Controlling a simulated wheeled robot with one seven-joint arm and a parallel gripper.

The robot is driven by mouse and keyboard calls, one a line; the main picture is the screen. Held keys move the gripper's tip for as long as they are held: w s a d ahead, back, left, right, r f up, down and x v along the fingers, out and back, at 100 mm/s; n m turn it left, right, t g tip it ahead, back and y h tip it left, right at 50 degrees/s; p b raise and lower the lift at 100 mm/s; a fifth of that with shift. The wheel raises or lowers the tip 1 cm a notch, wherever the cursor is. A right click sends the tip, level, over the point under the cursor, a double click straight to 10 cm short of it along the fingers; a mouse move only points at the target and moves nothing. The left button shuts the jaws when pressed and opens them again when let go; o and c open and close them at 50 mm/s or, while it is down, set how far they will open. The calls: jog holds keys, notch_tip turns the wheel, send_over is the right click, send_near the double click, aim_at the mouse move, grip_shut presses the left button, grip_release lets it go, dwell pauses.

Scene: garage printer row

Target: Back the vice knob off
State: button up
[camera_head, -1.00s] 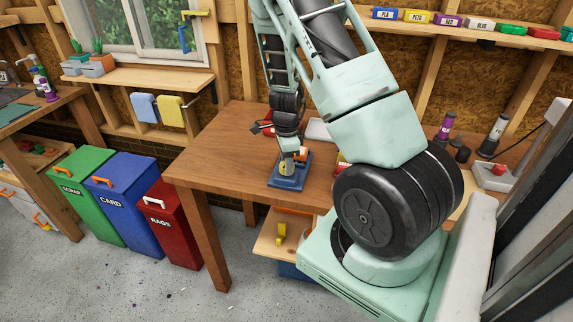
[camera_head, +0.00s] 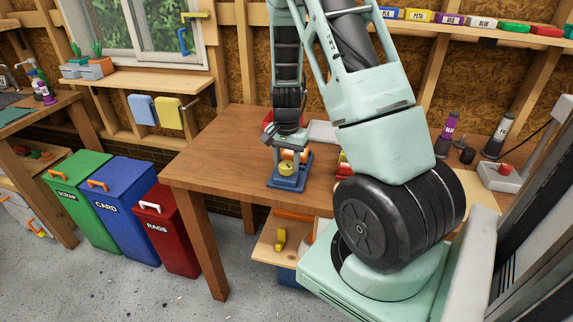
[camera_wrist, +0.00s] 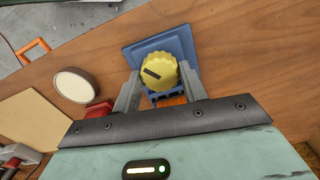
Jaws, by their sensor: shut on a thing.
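The yellow ribbed vice knob (camera_head: 287,169) is at the front of the blue vice (camera_head: 285,184), on the near part of the wooden bench. In the wrist view the knob (camera_wrist: 158,71) carries a dark pointer mark, and the blue vice base (camera_wrist: 181,44) shows behind it. My gripper (camera_wrist: 159,74) is shut on the knob, with one grey finger on each side. In the head view my gripper (camera_head: 288,156) comes at the knob from above and behind. Parts of the vice are hidden by my gripper.
The wooden bench (camera_head: 222,160) has clear room left of the vice. In the wrist view a round white-topped item (camera_wrist: 75,85) and a red item (camera_wrist: 98,109) lie left of my gripper. Green, blue and red bins (camera_head: 166,232) stand on the floor to the left.

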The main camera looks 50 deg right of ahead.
aim_at(287, 164)
jog(key=n+b, duration=0.1)
jog(key=n, duration=0.3)
jog(key=shift+n+b, duration=0.3)
jog(key=shift+n, duration=0.1)
jog(key=shift+n+b, duration=0.5)
jog(key=shift+n, duration=2)
jog(key=o, duration=1)
notch_tip(287, 164, up, 18)
jog(key=shift+f+b, duration=0.25)
jog(key=shift+b, duration=0.55)
